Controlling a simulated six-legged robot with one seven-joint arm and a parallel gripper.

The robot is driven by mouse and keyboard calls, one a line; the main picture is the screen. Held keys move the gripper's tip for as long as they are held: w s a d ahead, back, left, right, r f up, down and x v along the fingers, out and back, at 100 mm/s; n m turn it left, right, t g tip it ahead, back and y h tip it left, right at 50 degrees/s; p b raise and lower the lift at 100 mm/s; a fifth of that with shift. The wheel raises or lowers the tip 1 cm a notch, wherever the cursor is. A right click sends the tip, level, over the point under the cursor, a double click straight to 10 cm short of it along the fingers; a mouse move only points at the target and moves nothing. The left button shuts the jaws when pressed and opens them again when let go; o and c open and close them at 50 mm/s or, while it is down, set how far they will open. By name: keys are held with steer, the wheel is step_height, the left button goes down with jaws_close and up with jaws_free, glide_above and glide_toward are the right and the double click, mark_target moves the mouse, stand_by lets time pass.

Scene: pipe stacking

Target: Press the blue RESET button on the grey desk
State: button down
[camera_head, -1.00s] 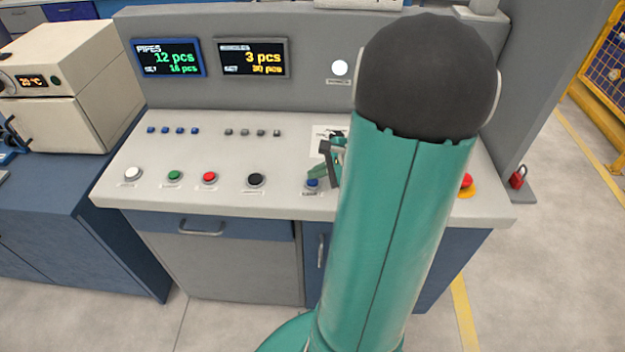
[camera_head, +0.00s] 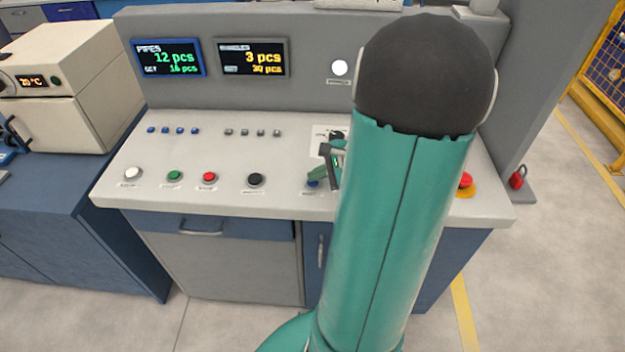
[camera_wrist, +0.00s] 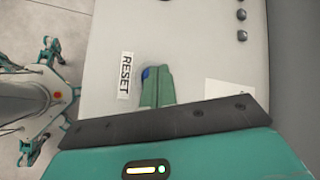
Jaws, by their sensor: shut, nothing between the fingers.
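The blue RESET button (camera_head: 312,184) is at the front of the grey desk (camera_head: 225,202), right of the black button, mostly covered by my gripper (camera_head: 317,177). In the wrist view a blue sliver of the button (camera_wrist: 146,73) shows beside the tips of my gripper (camera_wrist: 155,73), next to the RESET label (camera_wrist: 125,75). My green fingers are shut together, empty, with their tips over or at the button. I cannot tell whether they touch it or whether it is pressed down.
White (camera_head: 133,174), green (camera_head: 175,175), red (camera_head: 209,178) and black (camera_head: 255,180) buttons line the desk's front to the left. A red mushroom button (camera_head: 466,181) is at the right. Two displays (camera_head: 168,57) (camera_head: 252,57) are on the back panel. My arm hides part of the desk.

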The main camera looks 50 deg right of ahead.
mark_target(317, 182)
steer(key=shift+r, duration=0.8)
steer(key=shift+r, duration=2.5)
